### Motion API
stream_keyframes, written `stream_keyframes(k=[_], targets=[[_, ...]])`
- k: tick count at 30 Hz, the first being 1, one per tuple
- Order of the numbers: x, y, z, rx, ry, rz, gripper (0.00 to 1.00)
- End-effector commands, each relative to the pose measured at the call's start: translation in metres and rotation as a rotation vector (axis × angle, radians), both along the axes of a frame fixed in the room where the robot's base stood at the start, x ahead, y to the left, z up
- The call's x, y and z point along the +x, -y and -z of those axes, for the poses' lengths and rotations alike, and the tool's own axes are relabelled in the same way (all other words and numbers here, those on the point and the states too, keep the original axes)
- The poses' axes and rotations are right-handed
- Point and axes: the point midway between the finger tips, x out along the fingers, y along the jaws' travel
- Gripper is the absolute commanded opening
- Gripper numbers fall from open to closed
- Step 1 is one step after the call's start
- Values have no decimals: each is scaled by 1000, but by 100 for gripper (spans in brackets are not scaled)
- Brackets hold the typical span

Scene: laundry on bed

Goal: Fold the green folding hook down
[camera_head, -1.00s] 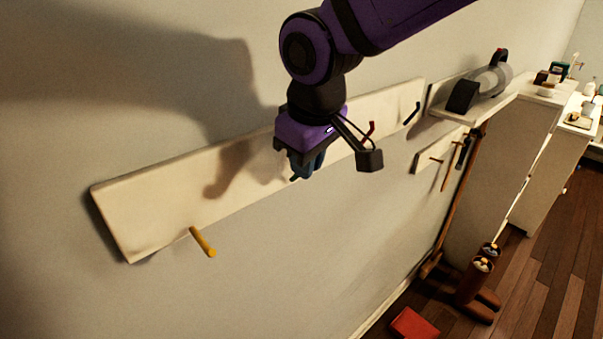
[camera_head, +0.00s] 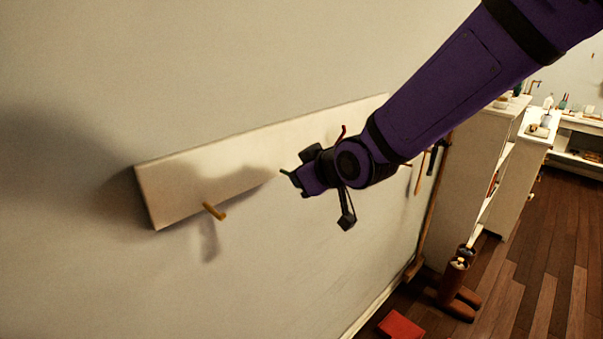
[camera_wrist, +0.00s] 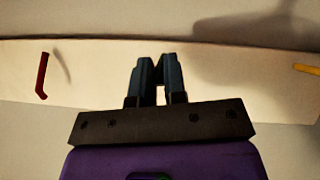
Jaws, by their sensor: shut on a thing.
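The green folding hook (camera_head: 286,173) shows in the head view only as a small dark green tip sticking out left of my gripper (camera_head: 298,181). The rest of it is hidden behind the gripper, so its exact angle cannot be told. My gripper is shut on the hook, in front of the white wall board (camera_head: 185,180). In the wrist view my two dark fingers (camera_wrist: 158,65) stand close together with a narrow gap, pointing at the board. The hook cannot be made out there.
A yellow hook (camera_head: 215,212) juts from the board's left part. A red hook (camera_head: 342,131) is to the right, partly behind my arm; it also shows in the wrist view (camera_wrist: 42,75). White cabinets (camera_head: 475,150) stand farther right. A red box (camera_head: 400,325) lies on the floor.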

Motion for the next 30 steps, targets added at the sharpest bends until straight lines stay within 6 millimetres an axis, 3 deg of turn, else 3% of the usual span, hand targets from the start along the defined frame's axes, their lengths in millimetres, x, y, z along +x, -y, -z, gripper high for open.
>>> stream_keyframes(k=[23, 24, 27, 30], targets=[[-2, -2, 7, 69, 58, -6, 0], [-2, -2, 7, 69, 58, -6, 17], [-2, -2, 7, 69, 59, -5, 36], [-1, -1, 7, 70, 59, -4, 36]])
